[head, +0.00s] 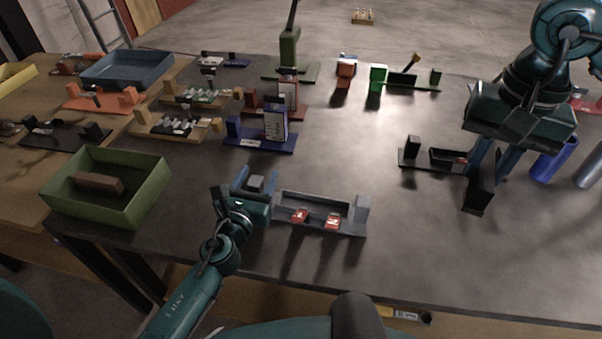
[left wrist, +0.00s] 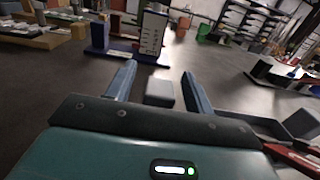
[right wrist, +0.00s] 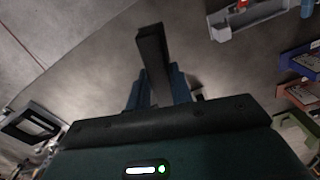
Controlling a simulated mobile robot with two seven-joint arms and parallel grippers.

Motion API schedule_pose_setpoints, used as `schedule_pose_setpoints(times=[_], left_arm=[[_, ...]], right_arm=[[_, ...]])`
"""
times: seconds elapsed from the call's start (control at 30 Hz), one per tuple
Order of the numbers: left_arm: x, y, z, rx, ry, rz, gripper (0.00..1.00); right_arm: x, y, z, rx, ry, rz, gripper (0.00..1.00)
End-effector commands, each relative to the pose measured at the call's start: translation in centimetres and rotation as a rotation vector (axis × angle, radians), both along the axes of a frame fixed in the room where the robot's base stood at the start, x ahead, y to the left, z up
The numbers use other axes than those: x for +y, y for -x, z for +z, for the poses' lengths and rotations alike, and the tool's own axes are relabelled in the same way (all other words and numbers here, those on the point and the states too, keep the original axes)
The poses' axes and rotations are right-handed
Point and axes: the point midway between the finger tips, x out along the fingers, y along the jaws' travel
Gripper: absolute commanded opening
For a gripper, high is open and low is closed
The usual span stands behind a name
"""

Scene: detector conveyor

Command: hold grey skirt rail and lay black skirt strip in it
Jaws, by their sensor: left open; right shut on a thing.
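The grey skirt rail (head: 315,225) lies on the dark table in front, a long trough with a grey block at each end and two red clips on its near side. My left gripper (head: 256,178) is open, its fingers either side of the rail's left end block, which also shows between them in the left wrist view (left wrist: 160,92). I cannot tell if they touch it. My right gripper (head: 489,162) is shut on the black skirt strip (head: 481,194), held to the right of the rail and apart from it. The strip points away between the fingers in the right wrist view (right wrist: 152,55).
A black fixture (head: 420,166) stands behind and left of the right gripper. A green bin (head: 150,205) with a brown block is at left. A purple stand (head: 262,146) is behind the rail. Blue and grey cylinders (head: 555,160) are at right. The table centre is clear.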

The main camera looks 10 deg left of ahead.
Motion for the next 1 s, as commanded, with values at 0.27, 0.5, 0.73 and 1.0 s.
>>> schedule_pose_setpoints(times=[0.27, 0.5, 0.73, 1.0], left_arm=[[0.0, -0.11, 0.0, 0.0, 0.0, 0.0, 0.52], [0.01, -0.09, 0.0, 0.0, 0.0, 0.001, 0.32], [0.01, -0.08, 0.01, 0.0, 0.0, 0.0, 0.13], [0.01, -0.08, 0.0, 0.0, 0.0, 0.0, 0.0]], right_arm=[[0.01, -0.01, 0.05, -0.001, -0.001, 0.0, 0.0], [0.01, -0.01, 0.05, -0.001, -0.001, 0.0, 0.0], [0.01, -0.01, 0.05, -0.001, -0.001, 0.0, 0.0], [0.01, -0.01, 0.05, -0.001, -0.001, 0.0, 0.0]])
